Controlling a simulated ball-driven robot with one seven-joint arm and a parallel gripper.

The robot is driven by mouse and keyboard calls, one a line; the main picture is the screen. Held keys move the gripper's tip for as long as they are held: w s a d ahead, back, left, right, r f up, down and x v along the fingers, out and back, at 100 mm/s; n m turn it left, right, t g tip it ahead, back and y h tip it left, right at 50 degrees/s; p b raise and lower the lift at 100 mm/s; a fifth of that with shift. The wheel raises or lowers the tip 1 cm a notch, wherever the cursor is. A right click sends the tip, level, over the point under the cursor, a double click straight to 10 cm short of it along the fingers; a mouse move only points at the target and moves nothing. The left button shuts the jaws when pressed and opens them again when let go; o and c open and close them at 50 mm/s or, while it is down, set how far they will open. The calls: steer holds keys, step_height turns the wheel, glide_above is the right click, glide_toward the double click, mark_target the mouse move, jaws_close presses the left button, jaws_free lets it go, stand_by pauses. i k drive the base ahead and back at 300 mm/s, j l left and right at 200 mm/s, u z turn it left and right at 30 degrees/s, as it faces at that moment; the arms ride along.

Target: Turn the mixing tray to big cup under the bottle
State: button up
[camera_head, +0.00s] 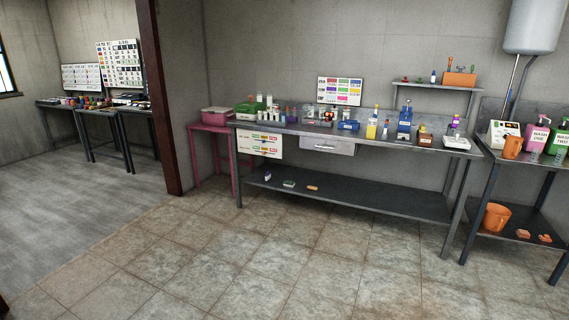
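My gripper is not in view. I cannot pick out the mixing tray or its big cup for certain at this distance. Several bottles stand on a long grey metal bench (362,199) along the back wall. Small coloured containers crowd the left half of the bench top and are too small to tell apart.
A side table at right holds an orange jug (512,147), a pink bottle (538,137) and a green bottle (558,142); an orange bucket (496,217) sits below. A brown post (160,95) stands left. The tiled floor (240,260) in front is clear.

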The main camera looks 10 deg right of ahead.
mark_target(457, 139)
steer(key=i+l+z, duration=0.25)
steer(key=i+z, duration=0.15)
steer(key=i, duration=0.2)
steer(key=i+z, duration=0.4)
steer(key=i, duration=0.15)
steer(key=i+j+z, duration=0.15)
steer(key=i+z, duration=0.25)
steer(key=i, duration=0.2)
steer(key=i+z, duration=0.2)
steer(key=i, duration=0.75)
steer(key=i+j+z, duration=0.2)
steer(key=i, duration=0.75)
